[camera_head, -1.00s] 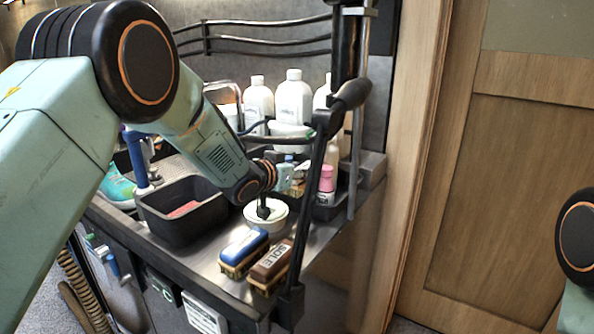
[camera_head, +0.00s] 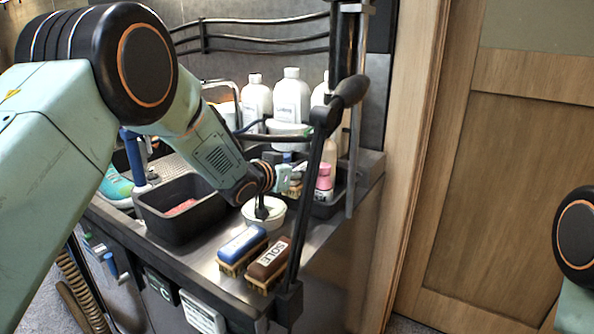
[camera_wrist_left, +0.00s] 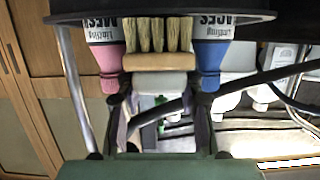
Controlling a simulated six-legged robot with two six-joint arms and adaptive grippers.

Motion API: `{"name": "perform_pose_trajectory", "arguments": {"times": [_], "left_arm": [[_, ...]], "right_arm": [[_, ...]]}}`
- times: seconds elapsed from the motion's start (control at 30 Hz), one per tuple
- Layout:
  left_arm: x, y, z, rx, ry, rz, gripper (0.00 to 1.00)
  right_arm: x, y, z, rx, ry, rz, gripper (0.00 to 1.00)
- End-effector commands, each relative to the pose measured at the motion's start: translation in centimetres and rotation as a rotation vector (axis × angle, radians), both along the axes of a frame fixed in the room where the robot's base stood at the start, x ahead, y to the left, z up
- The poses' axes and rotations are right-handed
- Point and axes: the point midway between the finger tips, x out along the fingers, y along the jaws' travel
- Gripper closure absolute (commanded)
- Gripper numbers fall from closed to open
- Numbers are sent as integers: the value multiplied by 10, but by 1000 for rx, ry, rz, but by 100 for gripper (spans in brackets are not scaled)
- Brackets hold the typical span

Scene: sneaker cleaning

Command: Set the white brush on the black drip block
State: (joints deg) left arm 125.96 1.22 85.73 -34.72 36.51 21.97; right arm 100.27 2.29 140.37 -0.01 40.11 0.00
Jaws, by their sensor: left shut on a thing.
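The white brush (camera_wrist_left: 160,82) has a white back, a wooden body and pale bristles. In the left wrist view it sits between the fingertips of my left gripper (camera_wrist_left: 160,108), which is shut on it. The bristles point away from the gripper. In the head view, my left gripper (camera_head: 283,178) is beyond the white bowl, partly hidden by its own wrist, and the brush's wooden edge (camera_head: 295,188) shows beside it. A black surface (camera_wrist_left: 160,16) lies past the bristles. I cannot tell the black drip block from the other black parts, nor whether the brush touches it. My right gripper is out of view.
A pink bottle (camera_head: 324,183) stands close to the brush; a blue bottle (camera_wrist_left: 208,60) is on its other side. The white bowl (camera_head: 276,218), a blue brush (camera_head: 242,246), a brown SOLE brush (camera_head: 269,263) and a black bin (camera_head: 150,207) are nearer. A black bar (camera_head: 316,180) stands in front.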

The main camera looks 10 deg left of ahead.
Motion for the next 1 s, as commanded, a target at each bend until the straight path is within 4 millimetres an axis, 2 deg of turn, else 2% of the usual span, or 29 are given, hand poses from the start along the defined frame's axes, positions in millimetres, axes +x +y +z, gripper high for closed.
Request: {"name": "perform_pose_trajectory", "arguments": {"times": [0.13, 0.17, 0.47, 0.8, 1.0], "left_arm": [[0, 0, -2, 0, -1, 0, 97], [0, 0, -2, 0, -1, 0, 62], [0, 0, -1, 0, -1, 0, 37], [-2, 1, -1, 0, 1, 0, 37], [-18, 8, 5, -2, 1, 2, 37]], "right_arm": [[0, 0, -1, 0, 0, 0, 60], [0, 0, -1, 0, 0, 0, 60], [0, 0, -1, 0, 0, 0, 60], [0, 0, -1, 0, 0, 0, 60], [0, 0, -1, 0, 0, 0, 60]]}}
